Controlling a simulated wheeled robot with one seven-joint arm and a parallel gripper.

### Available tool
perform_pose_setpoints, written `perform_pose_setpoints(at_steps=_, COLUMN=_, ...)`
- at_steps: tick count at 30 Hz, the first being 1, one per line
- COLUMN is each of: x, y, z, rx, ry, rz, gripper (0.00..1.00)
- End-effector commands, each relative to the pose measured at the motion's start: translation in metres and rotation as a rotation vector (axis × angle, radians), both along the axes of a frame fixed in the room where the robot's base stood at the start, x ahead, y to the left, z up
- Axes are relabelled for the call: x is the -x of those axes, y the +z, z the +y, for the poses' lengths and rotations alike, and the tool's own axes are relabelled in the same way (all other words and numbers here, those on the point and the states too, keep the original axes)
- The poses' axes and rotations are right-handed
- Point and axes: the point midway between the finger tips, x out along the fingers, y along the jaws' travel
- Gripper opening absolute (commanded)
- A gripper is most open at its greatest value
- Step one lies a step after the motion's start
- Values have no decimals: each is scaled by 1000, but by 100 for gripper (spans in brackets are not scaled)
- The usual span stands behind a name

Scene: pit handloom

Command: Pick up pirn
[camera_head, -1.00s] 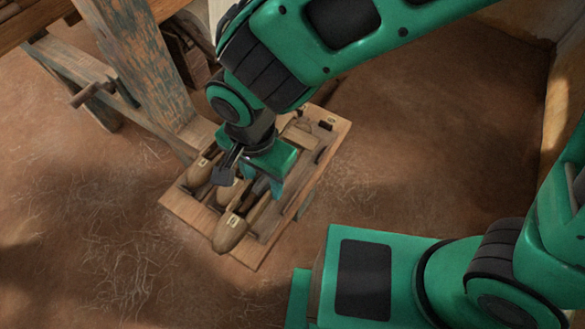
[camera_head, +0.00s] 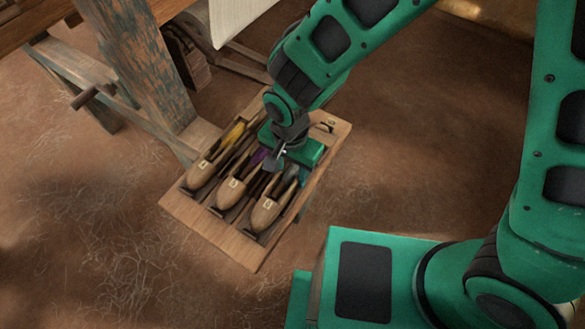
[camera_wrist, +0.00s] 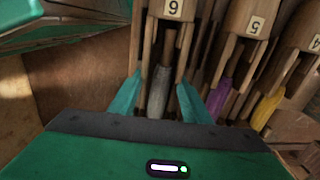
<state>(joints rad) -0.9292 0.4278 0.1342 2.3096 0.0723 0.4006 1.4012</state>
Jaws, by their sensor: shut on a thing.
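Three wooden boat shuttles lie side by side on a wooden tray (camera_head: 235,240), each with a pirn in its slot. The shuttle labelled 6 (camera_head: 268,212) is on the right and holds a grey pirn (camera_wrist: 158,92). Shuttle 5 (camera_head: 233,188) holds a purple pirn (camera_head: 259,157). Shuttle 4 (camera_head: 200,174) holds a yellow pirn (camera_head: 234,133). My gripper (camera_wrist: 158,82) straddles shuttle 6; its teal fingertips lie against the shuttle's wooden side arms, with gaps to the grey pirn between them. It appears shut on the shuttle; the exact contact is partly hidden.
A worn wooden loom post (camera_head: 145,65) and side rail (camera_head: 95,85) with a peg stand left of the tray. White cloth (camera_head: 235,18) hangs behind it.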

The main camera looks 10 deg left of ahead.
Motion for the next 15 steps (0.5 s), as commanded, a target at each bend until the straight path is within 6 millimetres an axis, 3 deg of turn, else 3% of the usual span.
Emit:
perform_pose_setpoints(at_steps=12, x=0, y=-5, z=0, rx=0, ry=0, rz=0, gripper=9)
perform_pose_setpoints(at_steps=13, x=0, y=-4, z=0, rx=0, ry=0, rz=0, gripper=51)
perform_pose_setpoints(at_steps=15, x=0, y=-4, z=0, rx=0, ry=0, rz=0, gripper=62)
